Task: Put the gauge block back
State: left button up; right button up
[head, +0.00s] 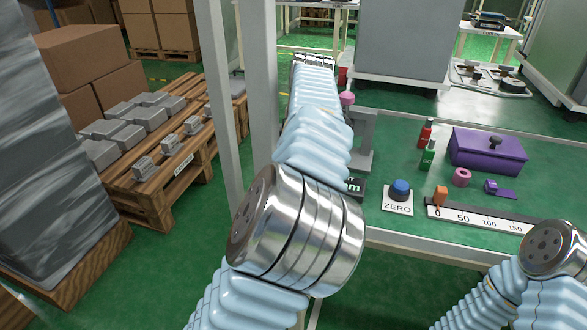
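I cannot pick out the gauge block for certain. A small purple piece (500,190) lies on the green table top, in front of a purple box (487,150) with a black knob on its lid. My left arm stretches up the middle of the head view, over the table's left edge. Its far end (314,62) shows as a pale and dark part; no fingers can be made out there, nor anything held. My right arm shows only at the bottom right corner, and its gripper is out of the picture.
On the table stand a ZERO pad with a blue button (401,190), a ruled scale (490,221) with an orange slider, a pink ring (461,177), a red bottle (425,133), a green bottle (429,155) and a grey stand (364,142). A white post (257,80) rises left of my arm.

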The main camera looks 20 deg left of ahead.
pick_arm(q)
jog(key=shift+f, duration=0.25)
jog(key=o, duration=1.2)
jog(key=shift+c, duration=0.2)
notch_tip(320, 180, up, 12)
jog(key=d, duration=0.1)
jog(key=shift+w+d, duration=0.3)
jog(key=shift+d, duration=0.05)
